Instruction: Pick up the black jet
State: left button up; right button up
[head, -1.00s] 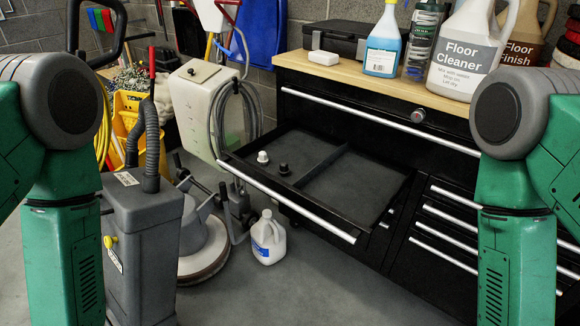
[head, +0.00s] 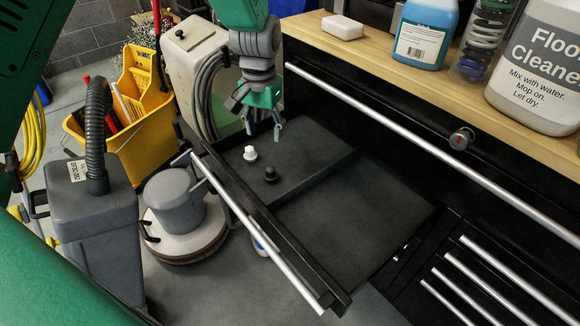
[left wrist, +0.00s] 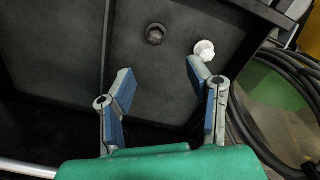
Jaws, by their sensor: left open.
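The black jet (head: 270,174) is a small dark knob-like piece standing in the left compartment of the open drawer (head: 322,293). My left gripper (head: 263,128) is open and empty, pointing down above the back left part of the drawer, apart from both jets. In the left wrist view, the black jet (left wrist: 155,34) lies beyond the open fingers (left wrist: 160,72), roughly between their lines. The white jet (left wrist: 204,50) is to its right, near the right fingertip. My right gripper is not in view.
A divider (head: 318,178) splits the drawer, and the right compartment is empty. A grey tank with a coiled hose (head: 205,90) stands behind the drawer's left end. The wooden worktop (head: 370,60) holds bottles and a white block. A floor machine (head: 175,205) stands left.

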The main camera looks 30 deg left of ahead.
aim_at(270, 168)
pick_arm(q)
jog(key=f, duration=0.2)
jog(key=f+b, duration=0.1)
jog(key=f, duration=0.5)
jog(key=shift+d+b, duration=0.25)
jog(key=shift+b, duration=0.15)
notch_tip(270, 168, down, 5)
jog(key=shift+w+d+f+b, duration=0.1)
jog(key=shift+f+b, duration=0.05)
jog(key=shift+b, duration=0.8)
grip_shut()
